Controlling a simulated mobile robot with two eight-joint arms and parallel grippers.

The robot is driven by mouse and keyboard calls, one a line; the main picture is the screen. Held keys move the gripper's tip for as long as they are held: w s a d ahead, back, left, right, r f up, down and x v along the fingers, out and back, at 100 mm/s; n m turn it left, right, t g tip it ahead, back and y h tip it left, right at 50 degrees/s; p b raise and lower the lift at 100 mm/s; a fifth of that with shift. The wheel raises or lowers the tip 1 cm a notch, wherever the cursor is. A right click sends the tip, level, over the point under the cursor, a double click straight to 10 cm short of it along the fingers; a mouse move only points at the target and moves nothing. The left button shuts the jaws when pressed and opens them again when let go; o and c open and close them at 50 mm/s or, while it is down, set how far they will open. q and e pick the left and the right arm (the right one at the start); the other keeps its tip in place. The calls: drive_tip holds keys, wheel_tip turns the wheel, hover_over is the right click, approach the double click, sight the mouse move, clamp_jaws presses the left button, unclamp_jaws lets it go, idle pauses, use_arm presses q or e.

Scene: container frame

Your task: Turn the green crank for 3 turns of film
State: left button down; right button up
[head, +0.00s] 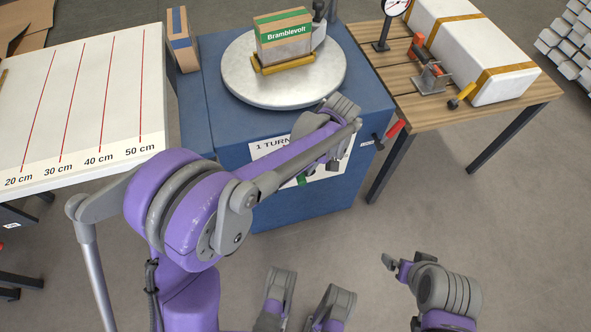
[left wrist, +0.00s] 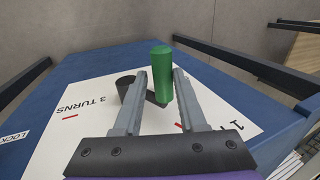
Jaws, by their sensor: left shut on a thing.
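The green crank handle (left wrist: 162,75) stands between the two fingers of my left gripper (left wrist: 158,88), which is shut on it. Its dark crank arm and hub (left wrist: 125,84) show beside the fingers over a white sheet (left wrist: 75,130) marked "3 TURNS" and "1 TURN". In the head view, my left gripper (head: 318,172) is at the front of the blue machine (head: 300,212), and only a bit of green (head: 301,180) shows. A Bramblevolt box (head: 284,38) stands upright on the round grey turntable (head: 245,88). My right gripper (head: 406,262) is low, away from the machine; its jaw gap is unclear.
A white board with red centimetre lines (head: 120,90) lies left. A wooden table (head: 400,85) at right holds a long white box (head: 460,40), a gauge (head: 396,8) and clamp-like tools. A red-handled lever (head: 394,131) sticks out at the machine's right side.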

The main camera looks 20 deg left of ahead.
use_arm(q)
drive_tip(key=d, duration=0.1)
drive_tip(key=w+d, duration=0.1)
drive_tip(key=d, duration=0.1)
drive_tip(key=shift+w+f, duration=0.35)
use_arm(e)
drive_tip(key=shift+w+d+r, duration=0.1)
drive_tip(key=shift+w+d, duration=0.15)
drive_tip(key=shift+d, duration=0.1)
use_arm(q)
drive_tip(key=shift+a, duration=0.15)
drive_tip(key=shift+s+a+r, duration=0.1)
drive_tip(key=shift+a, duration=0.15)
drive_tip(key=c, duration=0.6)
unclamp_jaws()
use_arm(e)
drive_tip(key=shift+a, duration=0.2)
use_arm(q)
drive_tip(key=shift+r, duration=0.1)
use_arm(e)
drive_tip(key=shift+r, duration=0.1)
use_arm(q)
drive_tip(key=p+v, duration=0.2)
drive_tip(key=v, duration=0.8)
drive_tip(key=shift+r+p, duration=0.4)
use_arm(e)
wheel_tip(320, 180, up, 3)
drive_tip(key=shift+s+f, duration=0.1)
drive_tip(key=shift+s, duration=0.05)
